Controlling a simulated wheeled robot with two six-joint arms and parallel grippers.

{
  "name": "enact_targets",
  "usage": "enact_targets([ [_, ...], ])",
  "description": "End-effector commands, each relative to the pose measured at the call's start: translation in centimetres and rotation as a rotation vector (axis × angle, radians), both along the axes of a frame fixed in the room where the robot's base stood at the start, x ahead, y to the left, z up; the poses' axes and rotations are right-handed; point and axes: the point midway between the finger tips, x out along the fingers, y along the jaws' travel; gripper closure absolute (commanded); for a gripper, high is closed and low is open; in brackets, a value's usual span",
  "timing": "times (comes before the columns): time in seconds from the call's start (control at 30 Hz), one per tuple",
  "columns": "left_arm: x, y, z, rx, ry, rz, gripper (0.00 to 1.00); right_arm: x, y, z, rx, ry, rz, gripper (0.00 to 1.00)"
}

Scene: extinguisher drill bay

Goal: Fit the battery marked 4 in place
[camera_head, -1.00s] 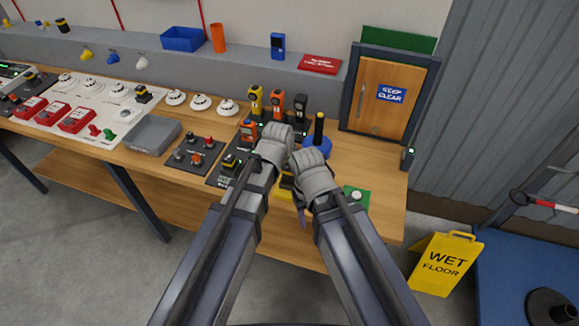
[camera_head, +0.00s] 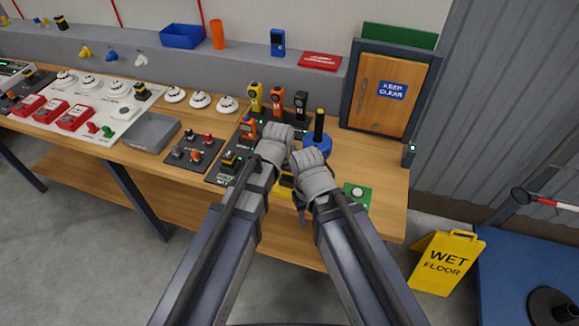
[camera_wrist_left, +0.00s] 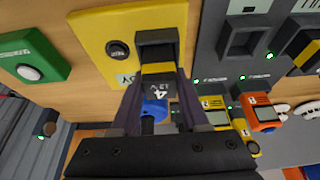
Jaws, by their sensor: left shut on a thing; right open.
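The battery marked 4 (camera_wrist_left: 159,88), black with a yellow band, is between the fingers of my left gripper (camera_wrist_left: 159,80) in the left wrist view. My left gripper is shut on it. Its far end is at the dark slot (camera_wrist_left: 157,38) of a yellow unit (camera_wrist_left: 97,28); I cannot tell how deep it sits. In the head view the yellow unit (camera_head: 284,192) is mostly hidden by my arms, and so are the battery and left fingertips. My right gripper (camera_head: 300,203) is open, close beside the left one; its fingers are largely hidden.
A green button panel (camera_head: 357,197) stands right of the yellow unit. A blue round base with a black post (camera_head: 318,140) is behind.

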Motion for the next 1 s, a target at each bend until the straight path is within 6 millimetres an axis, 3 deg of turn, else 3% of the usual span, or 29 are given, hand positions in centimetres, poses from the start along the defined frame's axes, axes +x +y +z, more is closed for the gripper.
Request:
enact_targets([
  [0.7,0.01,0.0,-0.78,0.0,-0.001,0.0,1.0,0.0,-0.01,-0.77,0.0,0.0,0.0,0.5],
  [0.73,0.0,0.0,-0.77,0.0,0.0,0.0,0.52,0.0,-0.01,-0.77,0.0,0.0,0.0,0.5],
  [1.0,0.01,0.0,-0.78,0.0,0.0,0.0,0.22,0.01,0.0,-0.77,0.0,0.0,0.0,0.5],
])
